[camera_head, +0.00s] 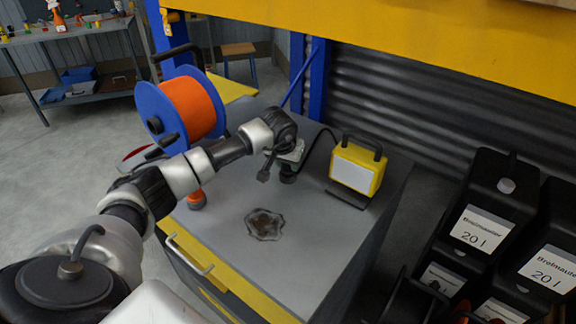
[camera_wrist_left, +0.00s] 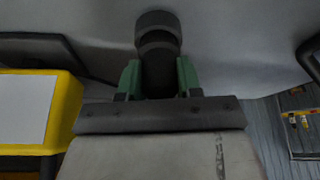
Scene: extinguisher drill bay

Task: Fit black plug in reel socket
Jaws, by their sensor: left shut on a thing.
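My left gripper (camera_head: 287,163) is above the grey cabinet top, between the cable reel and the yellow work lamp. It is shut on the black plug (camera_head: 288,176). In the left wrist view the plug (camera_wrist_left: 157,42) stands out between the two green fingertips (camera_wrist_left: 158,78). A black cord runs from near the gripper to the lamp (camera_head: 358,168). The cable reel (camera_head: 190,107), with blue flanges and orange cable, stands at the cabinet's back left, apart from the plug. I cannot make out its socket clearly. My right gripper is not in view.
The grey cabinet top (camera_head: 310,235) has a dark stain (camera_head: 265,224) near its middle and is clear towards the front. Black canisters (camera_head: 488,210) stand at the right. A yellow beam (camera_head: 420,40) crosses above, and a blue post (camera_head: 314,80) stands behind.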

